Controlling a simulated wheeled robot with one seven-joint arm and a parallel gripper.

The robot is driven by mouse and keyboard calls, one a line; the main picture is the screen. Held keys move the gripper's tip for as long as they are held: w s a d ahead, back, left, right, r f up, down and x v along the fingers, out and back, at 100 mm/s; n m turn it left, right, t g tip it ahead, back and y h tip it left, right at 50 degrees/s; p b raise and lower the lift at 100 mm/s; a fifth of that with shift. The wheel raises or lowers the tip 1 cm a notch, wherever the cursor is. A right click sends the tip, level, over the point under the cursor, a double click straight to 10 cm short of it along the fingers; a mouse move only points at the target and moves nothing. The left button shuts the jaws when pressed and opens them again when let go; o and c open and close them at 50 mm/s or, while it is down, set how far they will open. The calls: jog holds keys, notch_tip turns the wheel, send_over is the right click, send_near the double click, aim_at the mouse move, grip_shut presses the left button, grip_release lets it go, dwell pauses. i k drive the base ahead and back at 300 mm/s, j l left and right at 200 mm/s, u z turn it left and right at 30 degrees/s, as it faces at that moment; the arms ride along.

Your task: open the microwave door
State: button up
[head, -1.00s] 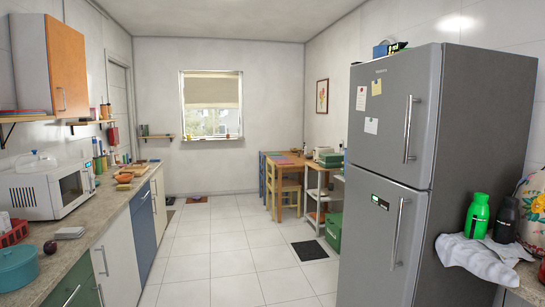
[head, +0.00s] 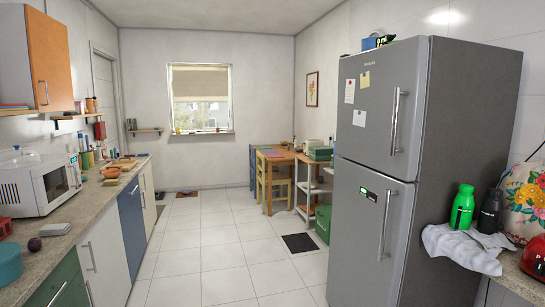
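The white microwave (head: 38,184) stands on the left counter, near the left edge of the head view. Its door (head: 55,182), with a dark window, faces right toward the aisle and looks shut. A small lit display shows at the door's far side. A glass-like lid or dish sits on top of the microwave. My gripper is not in view, and neither is my arm.
The tiled floor (head: 215,240) is clear down the aisle. A grey fridge (head: 375,180) stands on the right. A teal pot (head: 8,264) and a dark round fruit (head: 34,245) are on the left counter (head: 70,232). A wooden table (head: 280,157) stands farther back.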

aim_at(52, 181)
jog(key=i+j+u, duration=0.3)
jog(key=i, duration=0.6)
jog(key=i+u, duration=0.3)
jog(key=i, duration=2.55)
